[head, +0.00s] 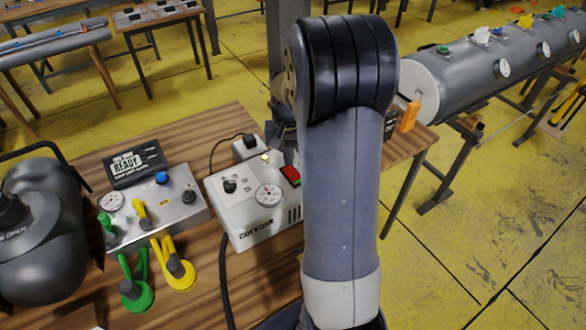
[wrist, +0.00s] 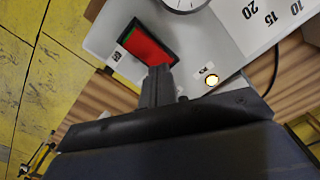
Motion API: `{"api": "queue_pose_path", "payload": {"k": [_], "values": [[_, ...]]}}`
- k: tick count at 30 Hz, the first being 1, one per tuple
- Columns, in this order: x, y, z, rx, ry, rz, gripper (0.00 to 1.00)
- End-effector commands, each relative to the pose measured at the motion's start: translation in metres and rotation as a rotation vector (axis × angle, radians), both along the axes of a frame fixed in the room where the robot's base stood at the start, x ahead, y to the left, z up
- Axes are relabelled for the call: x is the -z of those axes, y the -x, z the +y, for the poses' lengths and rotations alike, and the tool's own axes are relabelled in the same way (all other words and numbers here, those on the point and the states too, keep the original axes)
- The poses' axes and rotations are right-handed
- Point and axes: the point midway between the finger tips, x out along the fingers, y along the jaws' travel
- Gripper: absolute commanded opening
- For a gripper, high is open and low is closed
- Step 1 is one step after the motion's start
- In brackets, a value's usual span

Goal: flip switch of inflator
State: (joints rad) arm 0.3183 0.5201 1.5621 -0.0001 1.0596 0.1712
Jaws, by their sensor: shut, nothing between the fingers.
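The inflator (head: 252,205) is a light grey box with a gauge, a black knob and a hose, standing on the wooden table. Its switch (head: 290,176) is a red rocker in a dark frame at the box's right side, close to my arm. In the wrist view the red switch (wrist: 148,46) has a green strip at its upper left end. My gripper (wrist: 158,72) is shut and empty, with its fingertips at the lower edge of the switch. I cannot tell whether they touch it. A lit round lamp (wrist: 211,80) sits to the right of the fingers.
Left of the inflator stands a grey panel (head: 180,215) with a READY display (head: 134,164), gauge and valves. Green and yellow fittings (head: 172,270) lie in front of it. A dark tank (head: 45,230) is at far left. My arm hides the table's right part.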

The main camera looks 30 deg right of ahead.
Motion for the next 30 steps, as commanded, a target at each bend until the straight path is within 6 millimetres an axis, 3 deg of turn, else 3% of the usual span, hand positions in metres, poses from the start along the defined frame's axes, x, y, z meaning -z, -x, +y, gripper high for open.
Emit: {"api": "queue_pose_path", "payload": {"k": [16, 30], "values": [[-0.048, 0.0, 0.0, 0.0, 0.0, -0.001, 0.0], [-0.048, 0.0, 0.0, 0.0, 0.0, 0.0, 0.0]]}}
